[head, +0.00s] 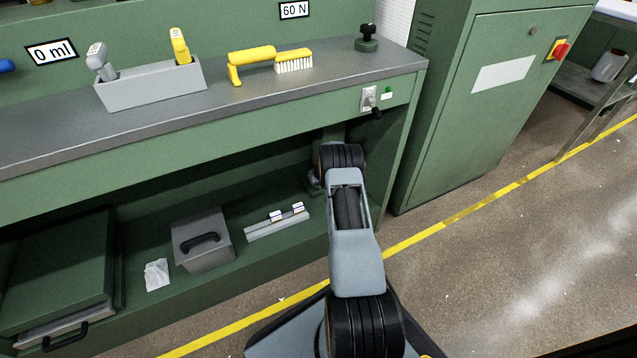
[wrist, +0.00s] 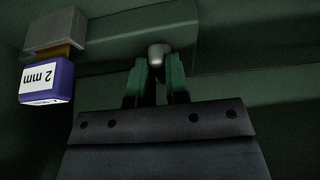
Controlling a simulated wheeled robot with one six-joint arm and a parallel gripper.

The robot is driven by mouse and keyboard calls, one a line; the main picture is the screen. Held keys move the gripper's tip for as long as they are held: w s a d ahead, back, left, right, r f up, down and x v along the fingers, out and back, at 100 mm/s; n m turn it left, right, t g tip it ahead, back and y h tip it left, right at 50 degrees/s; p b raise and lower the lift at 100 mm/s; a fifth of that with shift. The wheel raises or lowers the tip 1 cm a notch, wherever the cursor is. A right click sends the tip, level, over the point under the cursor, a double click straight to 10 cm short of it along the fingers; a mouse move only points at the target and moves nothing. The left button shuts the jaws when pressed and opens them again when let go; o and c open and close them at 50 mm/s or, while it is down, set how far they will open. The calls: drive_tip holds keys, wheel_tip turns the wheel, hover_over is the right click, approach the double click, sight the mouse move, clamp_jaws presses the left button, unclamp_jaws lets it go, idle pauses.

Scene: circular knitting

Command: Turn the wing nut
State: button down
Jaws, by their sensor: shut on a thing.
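In the wrist view my gripper (wrist: 159,78) points at a dark green surface under the workbench. Its two fingers are shut around a small rounded grey metal piece, the wing nut (wrist: 157,55), whose end shows between and just beyond the fingertips. Its wings cannot be made out, as the fingers and shadow cover them. In the head view my arm reaches under the front of the bench, and its own links hide the gripper and the wing nut.
A blue block marked 2 mm (wrist: 45,82) hangs left of my gripper. The workbench (head: 250,125) overhangs my arm, with a switch plate (head: 369,98) on its front. A grey box (head: 200,240) stands on the lower shelf. A green cabinet (head: 455,130) stands close on the right.

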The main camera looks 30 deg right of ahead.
drive_tip(key=shift+s, duration=0.1)
drive_tip(key=c, duration=1.3)
unclamp_jaws()
drive_tip(key=shift+d, duration=0.1)
drive_tip(key=shift+o, duration=0.9)
drive_tip(key=p+v, duration=0.3)
drive_tip(key=v, duration=0.4)
drive_tip(key=shift+r, duration=0.25)
drive_tip(key=shift+s, duration=0.15)
